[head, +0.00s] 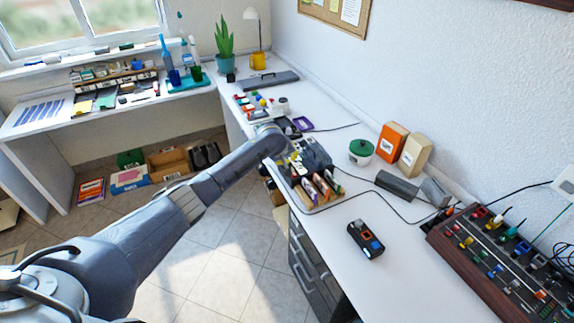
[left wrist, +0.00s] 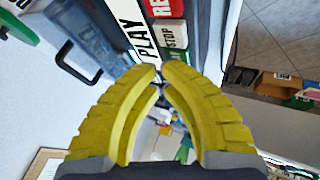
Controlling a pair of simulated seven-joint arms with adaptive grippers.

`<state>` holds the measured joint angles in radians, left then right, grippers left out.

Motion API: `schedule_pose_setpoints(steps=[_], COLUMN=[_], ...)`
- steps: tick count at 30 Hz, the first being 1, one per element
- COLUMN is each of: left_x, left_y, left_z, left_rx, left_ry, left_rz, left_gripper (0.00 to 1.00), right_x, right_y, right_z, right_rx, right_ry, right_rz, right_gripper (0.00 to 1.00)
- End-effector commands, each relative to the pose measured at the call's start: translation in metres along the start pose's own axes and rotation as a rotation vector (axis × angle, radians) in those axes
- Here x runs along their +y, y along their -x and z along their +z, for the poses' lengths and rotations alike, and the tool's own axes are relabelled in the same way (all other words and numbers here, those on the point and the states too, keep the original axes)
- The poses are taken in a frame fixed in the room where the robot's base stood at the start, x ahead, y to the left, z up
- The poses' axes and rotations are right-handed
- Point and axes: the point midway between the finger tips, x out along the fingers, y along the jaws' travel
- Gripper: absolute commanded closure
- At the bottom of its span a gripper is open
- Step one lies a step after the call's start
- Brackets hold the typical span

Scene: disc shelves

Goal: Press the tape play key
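The tape player (head: 318,152) is a dark box on the right-hand table, partly hidden by my left arm in the head view. I cannot tell whether the tips touch the PLAY key. My right gripper is not in view.
A tray of upright coloured items (head: 320,190) stands just in front of the player. A green-lidded pot (head: 361,151), an orange box (head: 392,141) and a small black device (head: 366,241) stand farther right. A mixing console (head: 490,262) fills the right end. The table's front edge is close.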

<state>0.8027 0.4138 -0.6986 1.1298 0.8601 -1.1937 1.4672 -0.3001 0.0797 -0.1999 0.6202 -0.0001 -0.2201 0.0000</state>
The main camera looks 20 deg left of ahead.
Motion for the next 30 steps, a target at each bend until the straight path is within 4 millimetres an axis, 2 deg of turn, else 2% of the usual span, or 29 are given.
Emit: schedule_pose_setpoints(steps=[14,30], left_x=[0.000,0.007], left_y=[0.000,0.013], left_z=[0.001,-0.006], left_rx=[-0.001,-0.001], left_ry=[0.000,0.001], left_rz=[0.000,0.000], left_gripper=[1.00,1.00], right_x=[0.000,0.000], right_y=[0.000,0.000], right_z=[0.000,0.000], right_rx=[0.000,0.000], right_ry=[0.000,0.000], right_rz=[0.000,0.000], right_gripper=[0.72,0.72])
